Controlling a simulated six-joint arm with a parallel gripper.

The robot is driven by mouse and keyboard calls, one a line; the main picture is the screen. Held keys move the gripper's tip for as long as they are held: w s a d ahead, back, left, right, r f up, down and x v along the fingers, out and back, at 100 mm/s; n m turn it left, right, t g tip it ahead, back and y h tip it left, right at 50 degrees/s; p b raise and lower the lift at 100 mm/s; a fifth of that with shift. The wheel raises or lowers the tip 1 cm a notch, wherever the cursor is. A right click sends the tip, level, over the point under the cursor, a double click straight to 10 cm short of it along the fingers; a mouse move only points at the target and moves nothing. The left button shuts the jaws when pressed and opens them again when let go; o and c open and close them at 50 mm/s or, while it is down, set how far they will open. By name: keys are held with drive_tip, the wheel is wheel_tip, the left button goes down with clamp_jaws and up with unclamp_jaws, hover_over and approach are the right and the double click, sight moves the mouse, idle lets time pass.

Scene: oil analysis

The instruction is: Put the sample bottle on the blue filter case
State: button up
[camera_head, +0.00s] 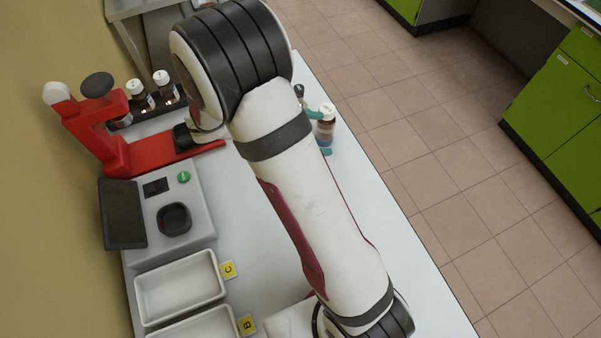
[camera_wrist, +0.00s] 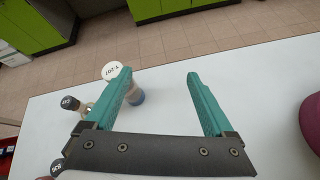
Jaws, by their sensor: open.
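A sample bottle with a white cap (camera_head: 327,110) and a brownish body stands near the table's far right edge. In the wrist view its cap (camera_wrist: 116,71) reads T-207, and it is partly hidden by my left finger. A blue patch (camera_head: 325,140) shows at the bottle's foot; I cannot tell whether it is the blue filter case under it or part of the bottle. My gripper (camera_wrist: 160,74) has teal fingers spread wide, with nothing held between them. The bottle is at the left finger, apart from the right one.
A red stand (camera_head: 120,150), a rack with white-capped bottles (camera_head: 140,95), a grey device (camera_head: 175,215) and white trays (camera_head: 180,285) fill the table's left side. The tabletop (camera_wrist: 240,85) right of my gripper is clear.

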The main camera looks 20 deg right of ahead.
drive_tip(key=s+a+r+m+y, duration=0.4)
drive_tip(key=s+a+m+y, duration=0.2)
drive_tip(key=s+m, duration=0.3)
drive_tip(key=s+a+r+m+y, duration=0.4)
drive_tip(key=s+a+m+y, duration=0.3)
drive_tip(key=s+m, duration=0.3)
drive_tip(key=shift+s+a+m, duration=0.25)
drive_tip(key=shift+s+m, duration=0.05)
drive_tip(key=shift+s, duration=0.8)
